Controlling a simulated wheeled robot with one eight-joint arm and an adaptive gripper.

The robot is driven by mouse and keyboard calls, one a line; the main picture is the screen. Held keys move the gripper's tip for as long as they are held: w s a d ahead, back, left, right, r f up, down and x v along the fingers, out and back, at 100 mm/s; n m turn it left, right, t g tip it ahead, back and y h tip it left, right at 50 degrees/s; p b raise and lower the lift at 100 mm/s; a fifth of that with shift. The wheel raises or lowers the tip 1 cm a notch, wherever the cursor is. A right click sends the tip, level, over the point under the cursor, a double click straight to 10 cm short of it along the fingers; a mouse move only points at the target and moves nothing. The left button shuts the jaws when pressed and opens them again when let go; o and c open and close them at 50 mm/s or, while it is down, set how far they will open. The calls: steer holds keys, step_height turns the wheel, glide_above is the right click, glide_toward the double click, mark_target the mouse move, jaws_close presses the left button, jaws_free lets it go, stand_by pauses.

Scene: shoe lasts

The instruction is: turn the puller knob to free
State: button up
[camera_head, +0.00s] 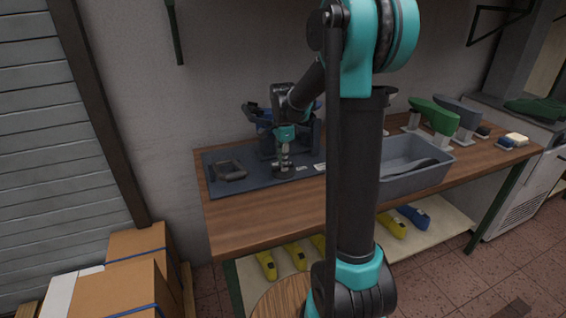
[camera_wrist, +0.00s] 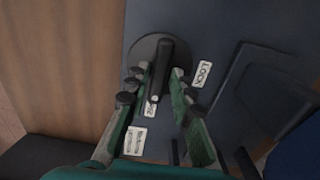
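The puller knob (camera_wrist: 157,60) is a round dark disc with a raised bar handle, seen in the wrist view. It also shows in the head view (camera_head: 284,171), low on the dark mat, under my gripper (camera_head: 284,152). In the wrist view my gripper (camera_wrist: 161,80) has one green-padded finger on each side of the bar, with narrow gaps visible, so it looks open around it. A white label reading LOCK (camera_wrist: 203,74) lies right of the knob. A second label (camera_wrist: 151,107) lies between the fingers, its text partly hidden.
A third white label (camera_wrist: 134,140) lies nearer the wrist. On the wooden bench (camera_head: 262,236), a dark device (camera_head: 229,171) sits left of the knob and a grey bin (camera_head: 425,178) right. Green and grey shoe lasts (camera_head: 434,116) stand at the far right. Cardboard boxes (camera_head: 125,290) stand lower left.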

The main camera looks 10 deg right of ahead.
steer(key=shift+o, duration=1.1)
steer(key=shift+r, duration=0.1)
step_height(320, 180, up, 12)
steer(key=shift+s, duration=0.1)
